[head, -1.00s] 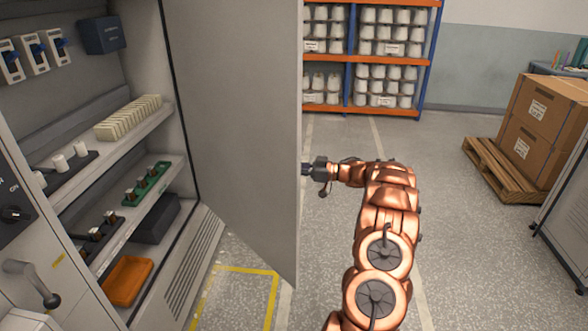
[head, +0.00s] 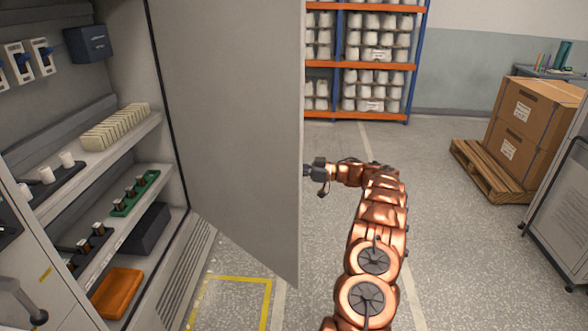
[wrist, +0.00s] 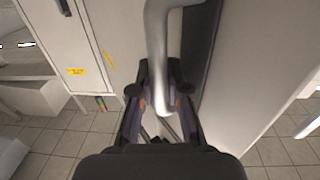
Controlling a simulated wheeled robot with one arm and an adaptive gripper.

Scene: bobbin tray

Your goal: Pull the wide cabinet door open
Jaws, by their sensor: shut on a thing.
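The wide cabinet door (head: 235,130) stands swung well open in the head view, its inner face toward me. My gripper (head: 309,171) is at the door's free edge in the head view, its fingertips hidden behind the door. In the wrist view my gripper (wrist: 161,98) is shut on the door handle (wrist: 159,45), a grey curved bar, with one finger on each side of it. The cabinet interior is open to view, with shelves (head: 100,179) on the left.
An orange bin (head: 118,292) and a green rack (head: 135,193) sit inside the cabinet. A storage rack (head: 368,66) stands at the back. Boxes (head: 530,125) on a pallet (head: 485,170) are at right, with a grey cart (head: 560,215) nearer. Floor between is clear.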

